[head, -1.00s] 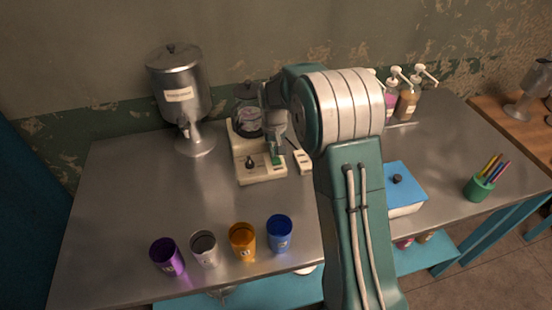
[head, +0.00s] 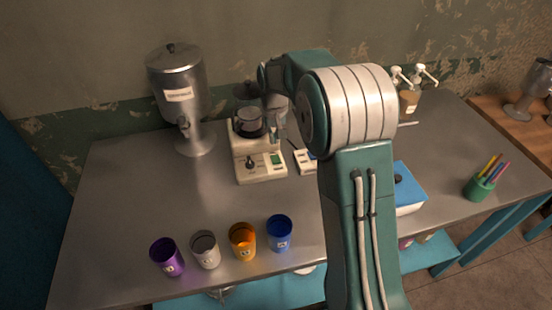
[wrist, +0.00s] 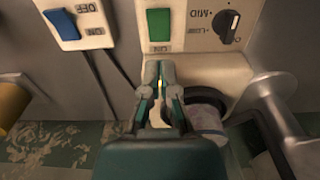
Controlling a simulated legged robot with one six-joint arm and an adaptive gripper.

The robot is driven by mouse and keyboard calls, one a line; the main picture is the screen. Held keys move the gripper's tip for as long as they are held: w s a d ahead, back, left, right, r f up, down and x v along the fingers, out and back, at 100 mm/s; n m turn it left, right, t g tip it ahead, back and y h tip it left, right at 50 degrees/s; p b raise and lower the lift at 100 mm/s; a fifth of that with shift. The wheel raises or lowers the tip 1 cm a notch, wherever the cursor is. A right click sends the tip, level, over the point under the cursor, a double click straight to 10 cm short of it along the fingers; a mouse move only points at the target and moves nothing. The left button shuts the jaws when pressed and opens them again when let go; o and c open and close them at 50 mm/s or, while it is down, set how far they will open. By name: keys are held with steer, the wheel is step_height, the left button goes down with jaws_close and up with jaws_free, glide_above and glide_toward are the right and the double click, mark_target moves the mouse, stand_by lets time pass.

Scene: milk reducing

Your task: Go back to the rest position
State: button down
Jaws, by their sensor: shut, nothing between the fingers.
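My gripper (head: 278,132) is shut and empty, above the back right part of a cream appliance (head: 242,170). Its closed fingertips show in the wrist view (wrist: 160,68), just below the appliance's green switch (wrist: 158,25) in the picture. They look apart from the switch, which also shows uncovered in the head view (head: 275,160). A dark knob (wrist: 228,24) marked MID and LOW sits beside the switch. A pot (head: 248,123) stands on the appliance, partly hidden by my gripper in the wrist view.
A small box with a blue switch (wrist: 62,22) is right of the appliance. A metal dispenser (head: 180,95) stands at the back left. Several cups, including a blue cup (head: 279,233), line the front. A blue-topped box (head: 411,188) and green pen holder (head: 478,187) are at right. The left tabletop is clear.

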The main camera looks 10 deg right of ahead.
steer(key=shift+r, duration=0.8)
steer(key=shift+r, duration=0.1)
steer(key=s+r+t, duration=0.3)
steer(key=s+r, duration=0.9)
steer(key=s, duration=0.3)
steer(key=s+t, duration=0.2)
steer(key=s, duration=1.5)
steer(key=shift+t, duration=0.3)
